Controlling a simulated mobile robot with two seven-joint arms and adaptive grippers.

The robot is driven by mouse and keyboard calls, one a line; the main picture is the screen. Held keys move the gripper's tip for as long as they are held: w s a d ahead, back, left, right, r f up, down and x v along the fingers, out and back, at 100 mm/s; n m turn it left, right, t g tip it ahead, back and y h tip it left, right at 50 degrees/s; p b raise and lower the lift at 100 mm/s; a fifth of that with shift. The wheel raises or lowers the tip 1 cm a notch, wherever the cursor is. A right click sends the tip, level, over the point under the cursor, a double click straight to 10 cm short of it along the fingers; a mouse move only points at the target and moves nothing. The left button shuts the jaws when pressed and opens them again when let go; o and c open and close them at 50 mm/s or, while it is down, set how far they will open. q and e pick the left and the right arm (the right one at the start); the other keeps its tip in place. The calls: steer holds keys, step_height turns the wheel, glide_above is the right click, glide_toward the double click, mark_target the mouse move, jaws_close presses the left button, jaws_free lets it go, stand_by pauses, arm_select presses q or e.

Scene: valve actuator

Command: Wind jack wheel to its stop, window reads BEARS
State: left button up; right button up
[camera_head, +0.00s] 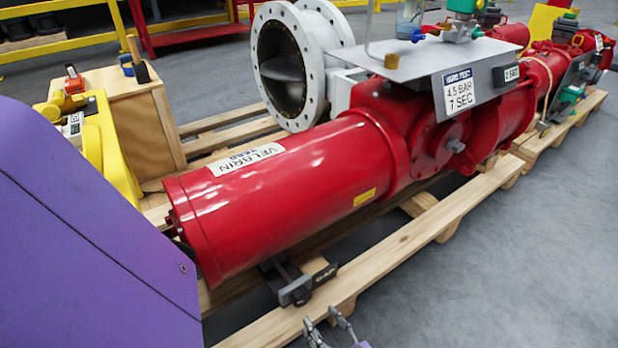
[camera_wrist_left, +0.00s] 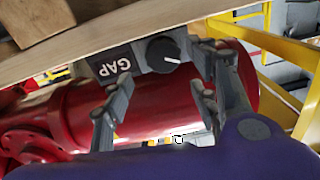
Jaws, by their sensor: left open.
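A dark jack (camera_head: 297,288) sits under the near end of the red actuator cylinder (camera_head: 290,185), on the pallet. Its window reads GAP in white letters, also in the left wrist view (camera_wrist_left: 116,63). Beside the window is a round dark wheel (camera_wrist_left: 163,53) with a white pointer mark. My left gripper (camera_head: 328,328) shows at the bottom edge of the head view, in front of the pallet's near board and apart from the jack. In the left wrist view its fingers (camera_wrist_left: 160,82) are spread, with the wheel beyond the gap between them. My right gripper is not in view.
The pallet's near board (camera_head: 400,245) runs along the cylinder in front of the jack. A wooden crate (camera_head: 135,125) and a yellow object (camera_head: 115,150) stand at the left. A white flanged valve (camera_head: 290,65) stands behind. The grey floor at the right is clear.

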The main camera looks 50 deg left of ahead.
mark_target(306, 299)
arm_select(q)
steer(key=a, duration=0.6)
steer(key=shift+w+a, duration=0.25)
steer(key=shift+a, duration=0.15)
steer(key=shift+r, duration=0.1)
steer(key=c, duration=1.1)
